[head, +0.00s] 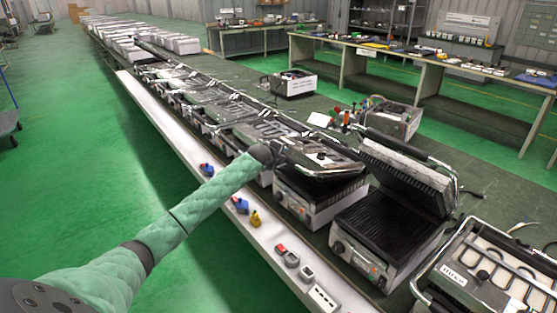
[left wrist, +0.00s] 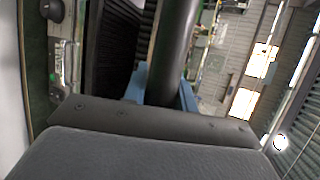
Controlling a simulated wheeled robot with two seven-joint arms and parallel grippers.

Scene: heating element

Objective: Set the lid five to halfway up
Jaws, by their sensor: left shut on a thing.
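A row of contact grills stands on the bench. My left gripper (head: 275,152) is at the handle of one grill's lid (head: 322,160), whose base (head: 313,195) is grey with a black top. This lid is raised a little and tilted over its base. I cannot read which number it has. In the left wrist view, the blue fingers of my left gripper (left wrist: 165,90) are shut around a thick dark handle bar (left wrist: 178,40). In the head view the fingers themselves are hidden at the lid's edge. My right gripper is not in view.
The grill to the right has its ribbed lid (head: 408,175) standing wide open. Another grill (head: 490,270) sits at the lower right. Small coloured parts, including a yellow one (head: 255,218), lie along the white bench edge (head: 225,195).

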